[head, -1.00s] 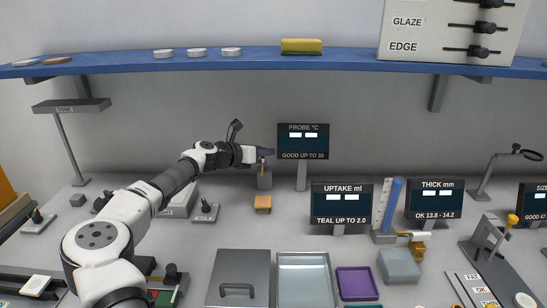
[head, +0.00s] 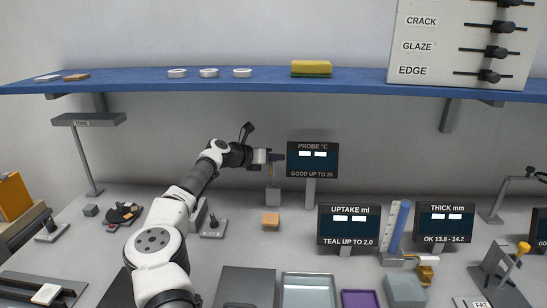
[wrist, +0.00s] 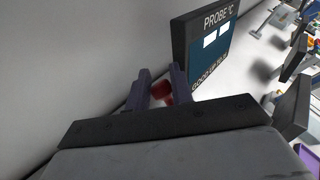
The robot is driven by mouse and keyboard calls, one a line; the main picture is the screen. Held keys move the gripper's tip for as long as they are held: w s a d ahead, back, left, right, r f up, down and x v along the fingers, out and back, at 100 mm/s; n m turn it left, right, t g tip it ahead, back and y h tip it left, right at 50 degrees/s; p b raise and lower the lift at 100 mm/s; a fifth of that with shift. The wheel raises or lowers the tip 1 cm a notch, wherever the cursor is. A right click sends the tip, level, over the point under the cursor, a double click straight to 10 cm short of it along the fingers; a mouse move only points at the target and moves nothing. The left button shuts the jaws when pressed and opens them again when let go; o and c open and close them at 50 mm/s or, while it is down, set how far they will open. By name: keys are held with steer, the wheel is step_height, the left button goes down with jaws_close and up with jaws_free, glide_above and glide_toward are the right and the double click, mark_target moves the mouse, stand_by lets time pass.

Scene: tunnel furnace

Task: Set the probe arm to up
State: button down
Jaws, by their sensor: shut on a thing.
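The probe station is a small grey post (head: 273,196) on the bench, left of the PROBE °C display (head: 313,160). My gripper (head: 277,157) is above the post, left of the display. In the wrist view my gripper's purple fingers (wrist: 160,90) have a small red part (wrist: 161,91) of the probe arm between them. They are shut on it. Most of the probe arm is hidden by the gripper. A thin upright piece shows between the gripper and the post in the head view.
An orange tile (head: 271,220) lies in front of the post. The UPTAKE display (head: 349,230) stands to the right. A blue shelf (head: 270,87) runs above my arm, and the wall is close behind. A small lever block (head: 212,228) is at left.

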steer(key=shift+a+f, duration=0.2)
steer(key=shift+f, duration=0.3)
steer(key=c, duration=1.3)
jaws_free()
steer(key=shift+w+d+r, duration=0.1)
